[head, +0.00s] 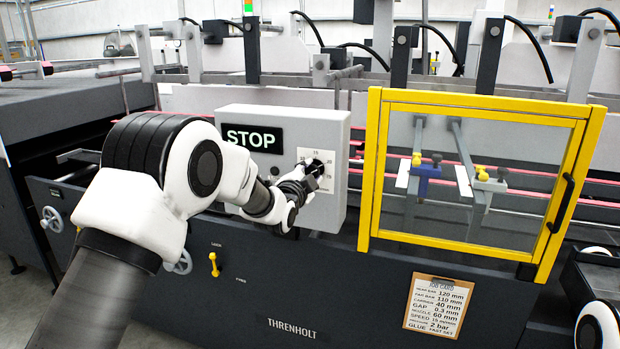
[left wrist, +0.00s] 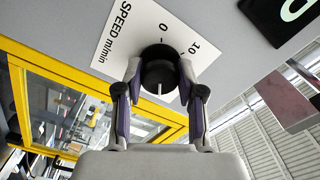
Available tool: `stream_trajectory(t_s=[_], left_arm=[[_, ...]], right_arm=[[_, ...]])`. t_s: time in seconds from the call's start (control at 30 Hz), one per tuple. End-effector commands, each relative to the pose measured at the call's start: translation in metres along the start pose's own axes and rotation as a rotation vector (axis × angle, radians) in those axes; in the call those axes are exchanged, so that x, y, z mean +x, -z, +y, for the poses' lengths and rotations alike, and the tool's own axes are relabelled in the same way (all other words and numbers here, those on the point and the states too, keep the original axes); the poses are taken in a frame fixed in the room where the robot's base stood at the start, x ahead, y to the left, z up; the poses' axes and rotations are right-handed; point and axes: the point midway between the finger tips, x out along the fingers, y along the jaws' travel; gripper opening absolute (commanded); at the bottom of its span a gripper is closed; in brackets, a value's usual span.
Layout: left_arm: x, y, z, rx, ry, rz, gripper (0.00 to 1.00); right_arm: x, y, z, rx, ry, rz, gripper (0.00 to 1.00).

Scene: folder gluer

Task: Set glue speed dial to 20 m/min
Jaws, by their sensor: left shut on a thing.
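The black glue speed dial (left wrist: 158,70) sits on a white scale plate on the front of a grey control box (head: 235,113). The plate reads "SPEED m/min" in the left wrist view, and numbers such as 15 and 20 show in the head view. My left gripper (head: 311,181) is shut on the dial; its fingers (left wrist: 156,88) grip the dial's two sides. A white mark on the dial points to the bottom of the left wrist view. The number beside it is hidden.
A screen (head: 252,138) on the box reads STOP. A yellow-framed guard (head: 374,165) stands right of the box. A yellow lever (head: 214,265) is lower left.

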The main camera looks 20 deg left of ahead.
Motion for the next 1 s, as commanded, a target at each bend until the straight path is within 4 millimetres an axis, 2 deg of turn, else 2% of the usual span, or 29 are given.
stream_trajectory(t_s=[0.5,0.53,0.57,0.6,0.87,1.0], left_arm=[[0.0001,0.0005,-0.0005,0.021,0.001,0.001,0.03],[0.0001,0.0005,-0.0005,0.021,0.001,0.001,0.49],[0.0001,0.0005,-0.0005,0.021,0.001,0.001,0.59],[0.0001,0.0004,-0.0005,0.021,0.001,0.001,0.64],[-0.0002,0.0003,-0.0002,0.020,0.000,0.000,0.64],[-0.0096,0.0002,-0.0002,0.020,-0.001,0.000,0.64]], right_arm=[[0.0013,0.0000,0.0000,0.000,0.000,0.000,0.00],[0.0013,0.0000,0.0000,0.000,0.000,0.000,0.00],[0.0013,0.0000,0.0000,0.000,0.000,0.000,0.00],[0.0013,0.0000,0.0000,0.000,0.000,0.000,0.00],[0.0013,0.0000,0.0000,0.000,0.000,0.000,0.00],[0.0012,0.0000,0.0000,0.000,0.000,0.000,0.00]])
